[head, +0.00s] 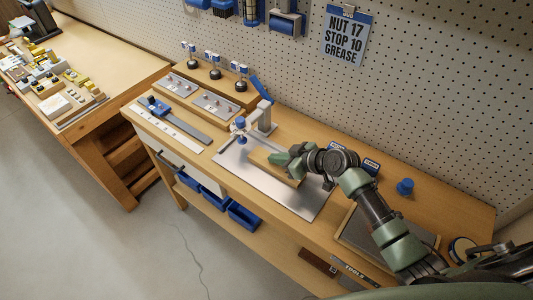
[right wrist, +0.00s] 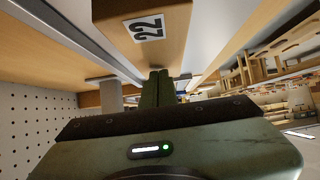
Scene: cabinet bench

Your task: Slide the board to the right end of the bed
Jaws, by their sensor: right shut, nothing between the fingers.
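The wooden board (head: 291,181) lies on the grey metal bed (head: 306,205) in the middle of the bench, partly hidden by my right gripper. My left gripper is not in view.
A grey-topped panel (head: 352,236) lies to the right of the bed, near my right arm. A blue knob-like piece (head: 404,187) stands at the back right. Pegboard closes off the back.

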